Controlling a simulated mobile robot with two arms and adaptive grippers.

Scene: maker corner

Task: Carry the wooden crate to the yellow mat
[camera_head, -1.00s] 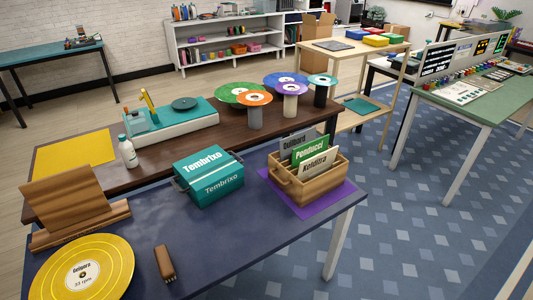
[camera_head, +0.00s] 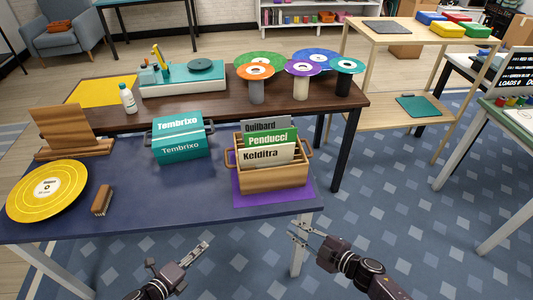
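The wooden crate (camera_head: 272,180) stands on a purple mat at the right end of the navy table. It has a handle at each side and holds record sleeves reading Quilbard, Penducci and Kelditra. The yellow mat (camera_head: 101,90) lies bare at the left end of the brown table behind. My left gripper (camera_head: 204,248) is low in front of the navy table, apart from the crate, its fingers close together; their opening is unclear. My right gripper (camera_head: 293,232) is open and empty by the table's front right corner, below and in front of the crate.
A teal Tembrixo box (camera_head: 180,140) stands left of the crate. A white bottle (camera_head: 128,99) stands by the yellow mat's right side. A teal record player (camera_head: 183,82) and several record stands are on the brown table. A yellow record (camera_head: 46,189), brush (camera_head: 102,200) and wooden stand (camera_head: 72,136) are left.

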